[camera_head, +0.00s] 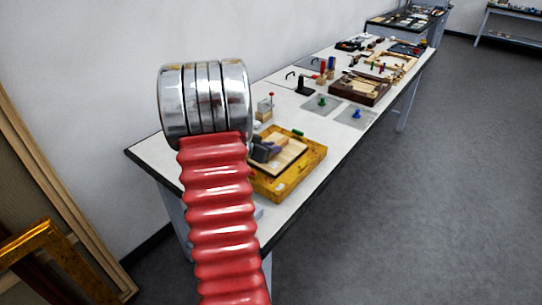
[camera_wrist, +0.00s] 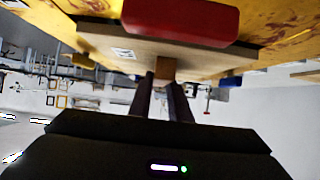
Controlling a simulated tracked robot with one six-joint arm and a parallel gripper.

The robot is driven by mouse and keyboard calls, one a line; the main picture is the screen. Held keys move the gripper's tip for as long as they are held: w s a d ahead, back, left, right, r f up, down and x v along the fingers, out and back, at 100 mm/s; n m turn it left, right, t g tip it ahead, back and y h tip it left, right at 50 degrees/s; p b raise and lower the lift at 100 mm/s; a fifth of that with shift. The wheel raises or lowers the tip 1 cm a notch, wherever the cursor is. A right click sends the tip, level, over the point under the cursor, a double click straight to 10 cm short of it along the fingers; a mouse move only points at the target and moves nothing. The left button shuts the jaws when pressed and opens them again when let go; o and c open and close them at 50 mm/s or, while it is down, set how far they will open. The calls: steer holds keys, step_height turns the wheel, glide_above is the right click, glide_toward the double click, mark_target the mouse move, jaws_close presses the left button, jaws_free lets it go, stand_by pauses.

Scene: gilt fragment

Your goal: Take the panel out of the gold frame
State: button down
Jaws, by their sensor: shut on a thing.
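The gold frame (camera_head: 302,180) lies flat near the close end of the white table. The pale wooden panel (camera_head: 290,160) is in or over its opening; I cannot tell if it has lifted. My dark gripper (camera_head: 264,151) is over the panel's left part, partly hidden by my red arm. In the wrist view, my gripper (camera_wrist: 164,77) is shut on a small wooden block (camera_wrist: 166,65) at the panel (camera_wrist: 195,53). The frame's yellow surface (camera_wrist: 282,25) fills the top there, with a red piece (camera_wrist: 180,18) and a blue piece (camera_wrist: 231,81) near the panel.
Along the table stand a small wooden block with a red pin (camera_head: 265,110), a green piece on a grey mat (camera_head: 322,101), a blue piece (camera_head: 356,113) and a dark wooden tray (camera_head: 362,90). Frames (camera_head: 50,240) lean at the left wall. The floor at right is clear.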

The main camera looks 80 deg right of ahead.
step_height(320, 180, up, 6)
steer(key=shift+r, duration=0.2)
stand_by(0.6)
